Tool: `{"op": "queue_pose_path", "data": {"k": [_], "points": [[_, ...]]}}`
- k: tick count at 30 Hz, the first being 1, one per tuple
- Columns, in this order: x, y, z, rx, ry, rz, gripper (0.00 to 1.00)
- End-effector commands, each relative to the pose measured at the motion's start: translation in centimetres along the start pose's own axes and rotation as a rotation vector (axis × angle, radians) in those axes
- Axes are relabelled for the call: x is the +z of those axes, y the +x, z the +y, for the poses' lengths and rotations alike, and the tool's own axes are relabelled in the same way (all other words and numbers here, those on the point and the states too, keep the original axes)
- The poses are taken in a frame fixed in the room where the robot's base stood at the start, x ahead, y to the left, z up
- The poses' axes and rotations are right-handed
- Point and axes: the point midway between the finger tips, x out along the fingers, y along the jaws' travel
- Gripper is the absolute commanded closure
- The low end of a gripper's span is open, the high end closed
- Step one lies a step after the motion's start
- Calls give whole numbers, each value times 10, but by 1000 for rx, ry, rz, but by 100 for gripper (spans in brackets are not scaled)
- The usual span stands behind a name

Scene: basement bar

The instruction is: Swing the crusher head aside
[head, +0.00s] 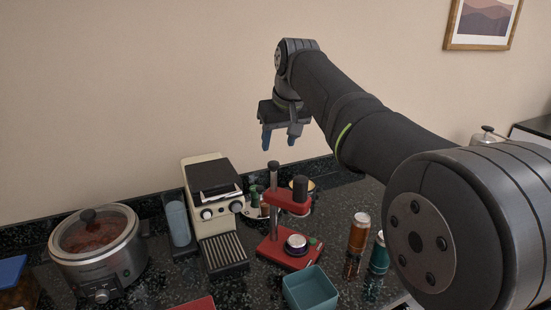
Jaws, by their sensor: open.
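The red can crusher (273,243) stands on the dark speckled counter, with a grey upright post at its left. Its crusher head (298,190), a red arm with a dark cylinder at its right end, reaches rightward from the post. A short can or disc with a silver top (296,242) sits on the red base, below the head. My gripper (280,139) is open and empty, fingers pointing down. In the picture it is above the post and head, apart from them; its exact depth is hard to tell.
A beige coffee machine (207,171) stands left of the crusher, and a slow cooker (97,252) is farther left. A teal bin (310,290) is in front. An orange can (359,232) and a teal can (379,256) stand right. A tray (252,211) with small bottles lies behind.

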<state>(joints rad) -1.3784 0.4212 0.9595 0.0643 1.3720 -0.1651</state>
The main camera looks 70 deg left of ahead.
Motion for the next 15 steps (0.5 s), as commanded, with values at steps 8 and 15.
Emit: {"op": "queue_pose_path", "data": {"k": [8, 15], "points": [[1, 52, 0, -1, -1, -2, 50], [0, 69, 0, -1, -1, 0, 50]]}}
